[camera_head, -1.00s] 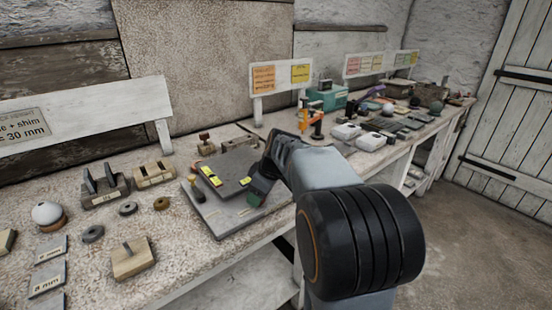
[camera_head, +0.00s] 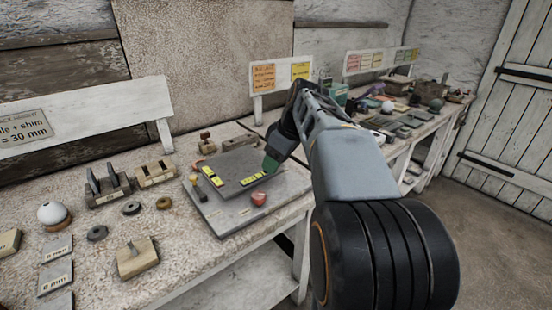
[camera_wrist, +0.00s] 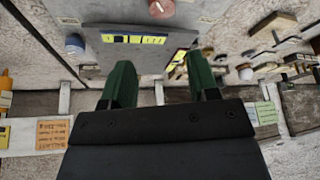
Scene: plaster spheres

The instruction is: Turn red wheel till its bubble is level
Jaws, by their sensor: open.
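The red wheel (camera_head: 258,198) sits at the front right of a grey levelling plate (camera_head: 225,222), uncovered. In the wrist view the red wheel (camera_wrist: 160,8) is at the top edge, partly cut off. One yellow vial (camera_head: 254,179) lies near the red wheel; it also shows in the wrist view (camera_wrist: 135,39). A second yellow vial (camera_head: 212,175) lies to its left. Bubble positions are too small to tell. My gripper (camera_head: 270,163) is above the plate's back right, apart from the wheel. Its green fingers (camera_wrist: 160,80) are open and empty.
A tan-yellow knob (camera_head: 194,180) stands at the plate's left. A bluish knob (camera_wrist: 74,43) is beside the plate in the wrist view. A wooden block with a peg (camera_head: 137,256) and a white ball (camera_head: 52,214) lie further left. Signs (camera_head: 281,75) stand behind.

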